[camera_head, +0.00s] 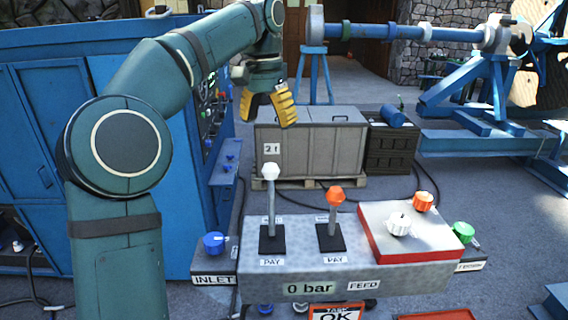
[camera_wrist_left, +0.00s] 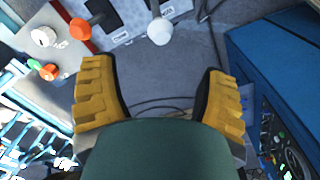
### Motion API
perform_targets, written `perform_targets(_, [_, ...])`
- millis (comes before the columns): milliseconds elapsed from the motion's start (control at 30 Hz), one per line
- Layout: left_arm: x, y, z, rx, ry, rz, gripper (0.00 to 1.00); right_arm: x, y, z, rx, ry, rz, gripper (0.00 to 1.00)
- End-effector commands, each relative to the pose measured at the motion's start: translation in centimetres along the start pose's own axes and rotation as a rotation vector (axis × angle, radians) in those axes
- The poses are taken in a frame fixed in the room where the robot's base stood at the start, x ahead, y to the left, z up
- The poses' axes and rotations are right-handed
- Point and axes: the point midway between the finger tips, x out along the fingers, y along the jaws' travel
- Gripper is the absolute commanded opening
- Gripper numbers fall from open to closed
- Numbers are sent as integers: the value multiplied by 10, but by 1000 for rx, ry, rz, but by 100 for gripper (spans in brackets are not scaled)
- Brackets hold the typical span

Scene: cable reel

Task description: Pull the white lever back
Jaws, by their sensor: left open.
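The white lever (camera_head: 271,176) stands upright on a black base on the left of the grey control box (camera_head: 400,276), its white knob on top. In the left wrist view the white knob (camera_wrist_left: 160,31) shows beyond the fingertips, near the middle. My left gripper (camera_head: 270,108) has yellow fingers and is above and behind the lever in the head view, apart from it. In the left wrist view my left gripper (camera_wrist_left: 160,90) is open, with nothing between its fingers. My right gripper is not in view.
An orange-knobbed lever (camera_head: 335,198) stands just right of the white one. A red-edged panel (camera_head: 375,240) with a white knob (camera_head: 399,224) and an orange knob (camera_head: 423,201) is farther right. A blue INLET knob (camera_head: 214,243) is at left. A grey crate (camera_head: 311,150) stands behind.

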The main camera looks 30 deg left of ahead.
Motion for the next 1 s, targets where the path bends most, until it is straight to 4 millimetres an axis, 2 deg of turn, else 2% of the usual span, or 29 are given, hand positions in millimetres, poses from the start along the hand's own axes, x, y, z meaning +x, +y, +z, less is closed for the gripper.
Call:
perform_targets(167, [14,-1,1,-1,-3,-1,74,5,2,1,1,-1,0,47])
perform_targets(700, [112,0,2,0,-4,0,74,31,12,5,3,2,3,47])
perform_targets(833, [127,-1,1,-2,-2,0,74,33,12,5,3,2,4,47])
perform_targets(1000, [136,0,1,-1,-1,0,74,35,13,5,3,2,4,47])
